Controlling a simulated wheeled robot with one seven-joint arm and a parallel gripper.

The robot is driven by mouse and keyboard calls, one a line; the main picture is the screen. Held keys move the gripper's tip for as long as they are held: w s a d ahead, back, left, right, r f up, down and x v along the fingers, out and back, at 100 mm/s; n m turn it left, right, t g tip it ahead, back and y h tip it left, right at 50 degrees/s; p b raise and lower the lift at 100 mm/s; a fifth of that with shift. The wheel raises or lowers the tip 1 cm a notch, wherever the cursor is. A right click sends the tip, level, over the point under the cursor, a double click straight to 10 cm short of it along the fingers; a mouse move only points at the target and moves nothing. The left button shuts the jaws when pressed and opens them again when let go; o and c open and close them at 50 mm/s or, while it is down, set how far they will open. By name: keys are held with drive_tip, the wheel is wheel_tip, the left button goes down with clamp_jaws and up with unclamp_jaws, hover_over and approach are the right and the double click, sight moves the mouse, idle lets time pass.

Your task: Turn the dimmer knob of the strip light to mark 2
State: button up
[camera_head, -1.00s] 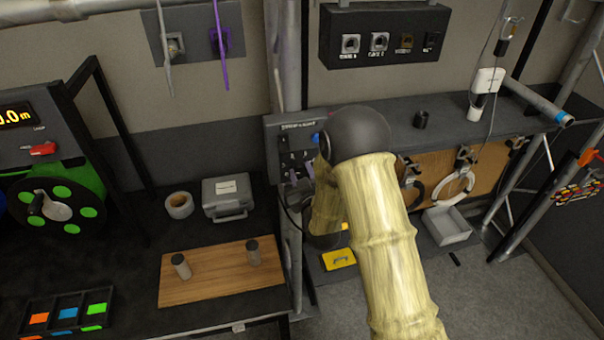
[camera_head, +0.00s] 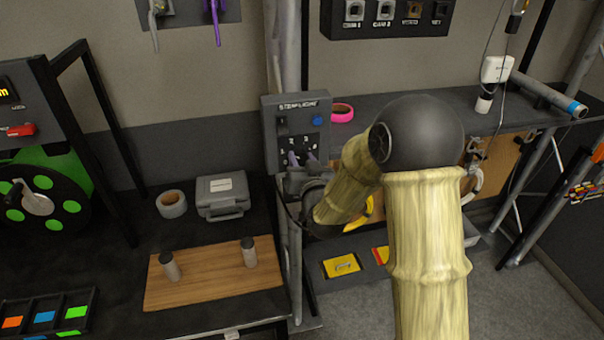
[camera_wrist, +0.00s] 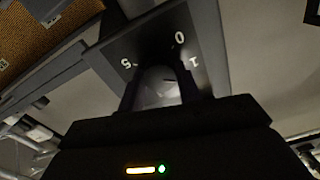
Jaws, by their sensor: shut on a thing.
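The strip light's grey control box (camera_head: 270,135) stands against the upright truss tube in the head view, with a blue button and a dark switch on its face. The knob is mostly hidden between the fingers and in shadow. I cannot tell which mark it points to.
A pink tape roll (camera_head: 342,112) lies on the shelf right of the box. A grey case (camera_head: 222,195), a grey tape roll (camera_head: 172,204) and a wooden board (camera_head: 210,285) with two cylinders are on the left bench. My arm blocks part of the right side.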

drive_tip(key=m+b, duration=0.2)
drive_tip(key=b, duration=0.1)
drive_tip(key=m+b, duration=0.1)
drive_tip(key=m, duration=0.1)
drive_tip(key=shift+d+f+b, duration=0.1)
drive_tip(key=shift+f+b, duration=0.15)
drive_tip(key=shift+b, duration=0.1)
drive_tip(key=shift+r+m+b, duration=0.15)
drive_tip(key=shift+m+b, duration=0.6)
drive_tip(key=shift+m, duration=0.25)
drive_tip(key=o, duration=1)
